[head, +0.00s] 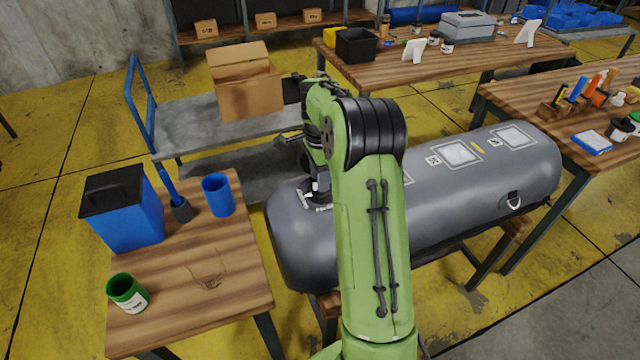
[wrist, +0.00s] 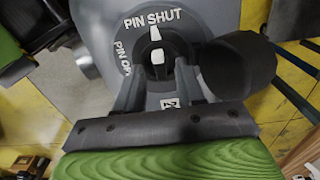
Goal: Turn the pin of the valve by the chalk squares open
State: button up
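The grey inflatable tube (head: 470,190) lies on a wooden stand, with white chalk squares (head: 457,154) along its top. In the wrist view the valve (wrist: 154,50) is a dark round recess with a white pointer on its pin (wrist: 155,34). The pointer aims at the words "PIN SHUT"; "PIN OPEN", partly covered, is printed at the left. My gripper (wrist: 160,75) has its two grey fingers apart, one on each side of the valve, with a gap between them. In the head view my arm hides the valve and most of the gripper.
A black cylinder (wrist: 240,65) is close beside the right finger. A small wooden table (head: 225,285) at the left carries a blue bin (head: 125,215), a blue cup (head: 218,195) and a green can (head: 128,292). A trolley with a cardboard box (head: 245,85) stands behind the tube.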

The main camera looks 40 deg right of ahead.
jog(key=shift+f, duration=0.6)
grip_shut()
